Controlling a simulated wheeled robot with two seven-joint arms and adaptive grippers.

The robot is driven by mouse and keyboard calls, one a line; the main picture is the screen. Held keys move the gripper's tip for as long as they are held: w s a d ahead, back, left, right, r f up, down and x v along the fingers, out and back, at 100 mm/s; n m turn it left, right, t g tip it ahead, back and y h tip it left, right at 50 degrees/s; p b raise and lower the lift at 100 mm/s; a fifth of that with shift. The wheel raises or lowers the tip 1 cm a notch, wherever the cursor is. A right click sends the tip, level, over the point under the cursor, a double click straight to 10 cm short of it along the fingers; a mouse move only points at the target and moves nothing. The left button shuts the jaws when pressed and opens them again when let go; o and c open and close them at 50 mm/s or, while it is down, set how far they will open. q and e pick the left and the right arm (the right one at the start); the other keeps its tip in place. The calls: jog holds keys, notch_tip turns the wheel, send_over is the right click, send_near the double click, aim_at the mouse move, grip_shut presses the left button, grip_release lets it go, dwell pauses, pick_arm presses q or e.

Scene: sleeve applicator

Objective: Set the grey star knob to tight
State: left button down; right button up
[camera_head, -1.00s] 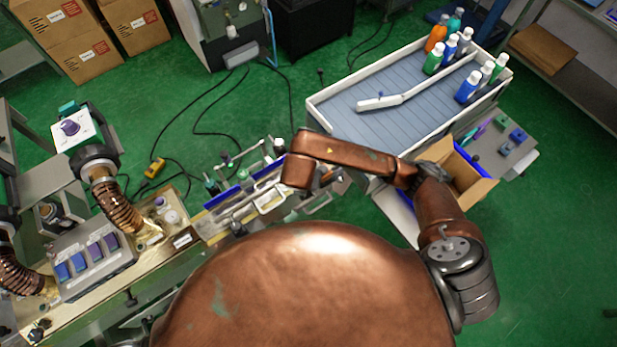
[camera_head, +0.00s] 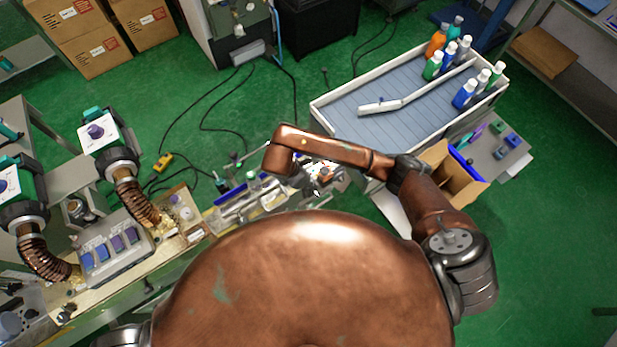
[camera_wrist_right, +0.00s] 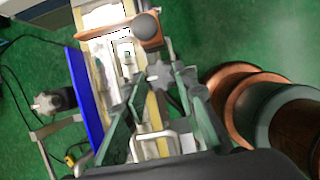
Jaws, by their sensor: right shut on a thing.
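The grey star knob (camera_wrist_right: 159,76) shows in the right wrist view, above the middle, on the light metal fixture with rails. My right gripper (camera_wrist_right: 160,80) has its two greenish fingers on either side of the knob, shut on it. The knob's pointer or marks are too small to read. In the head view my right arm reaches left over the fixture (camera_head: 247,200), and its gripper and the knob cannot be made out there. My left gripper is in neither view.
A blue-edged rail (camera_wrist_right: 86,100) runs left of the fingers. A round grey knob (camera_wrist_right: 147,28) stands just beyond the star knob. A white-walled tray table (camera_head: 375,82) with bottles is at the right, beside an open cardboard box (camera_head: 437,165). Machines with copper hoses (camera_head: 138,205) stand left.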

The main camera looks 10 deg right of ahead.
dwell(0.3)
jog(key=o, duration=1.2)
jog(key=shift+c, duration=0.2)
jog(key=shift+r, duration=0.1)
jog(key=v, duration=1.2)
jog(key=shift+a, duration=0.1)
